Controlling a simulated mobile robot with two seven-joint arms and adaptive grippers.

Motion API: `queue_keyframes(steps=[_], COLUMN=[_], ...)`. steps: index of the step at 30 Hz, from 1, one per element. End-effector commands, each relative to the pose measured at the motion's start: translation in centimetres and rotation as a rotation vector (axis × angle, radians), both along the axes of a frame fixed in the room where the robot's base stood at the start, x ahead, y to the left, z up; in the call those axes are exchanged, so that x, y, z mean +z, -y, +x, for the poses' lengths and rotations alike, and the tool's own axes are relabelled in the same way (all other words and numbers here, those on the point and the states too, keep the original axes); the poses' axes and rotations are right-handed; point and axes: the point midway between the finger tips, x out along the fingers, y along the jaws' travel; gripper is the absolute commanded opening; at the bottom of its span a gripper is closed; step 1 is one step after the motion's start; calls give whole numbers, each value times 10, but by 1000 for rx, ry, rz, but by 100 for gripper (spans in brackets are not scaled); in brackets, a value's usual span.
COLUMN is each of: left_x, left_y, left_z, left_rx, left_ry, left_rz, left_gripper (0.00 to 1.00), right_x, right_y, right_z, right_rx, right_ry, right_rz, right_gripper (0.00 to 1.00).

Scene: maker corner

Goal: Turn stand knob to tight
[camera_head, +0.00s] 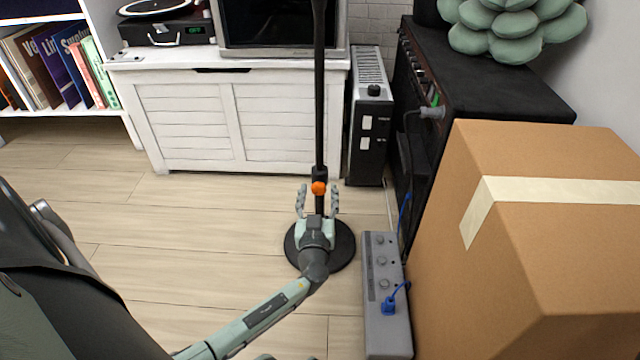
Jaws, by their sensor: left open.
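The stand is a thin black upright pole (320,90) on a round black base (340,246) on the floor. Its orange knob (319,188) sits low on the pole, on a black collar. My left gripper (318,192) is open, with one finger on each side of the knob as seen from the head. I cannot tell whether the fingers touch it. The knob's tightness does not show. The gripper and wrist hide the lower pole and part of the base.
A grey power strip box (378,330) with a blue plug lies right of the base. A large cardboard box (560,250) stands at the right. A white chest (190,120) and a black heater (370,140) stand behind. The floor to the left is mostly clear.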

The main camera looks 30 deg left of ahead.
Motion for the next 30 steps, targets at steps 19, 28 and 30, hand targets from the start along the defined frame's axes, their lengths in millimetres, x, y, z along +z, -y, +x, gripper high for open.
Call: queue_keyframes(steps=[19, 28, 30], left_x=[0, 0, 0], left_y=[0, 0, 0], left_z=[-1, -1, -1], left_rx=[0, 0, 0], left_ry=[0, -8, -16], left_rz=[0, 13, 29], left_gripper=[13, 3, 3], right_x=[0, 1, 1], right_y=[0, 0, 0], right_z=[-1, -1, -1], right_rx=[-1, 1, 1], right_ry=[2, 4, 4], right_rz=[1, 1, 1], right_gripper=[40, 40, 40])
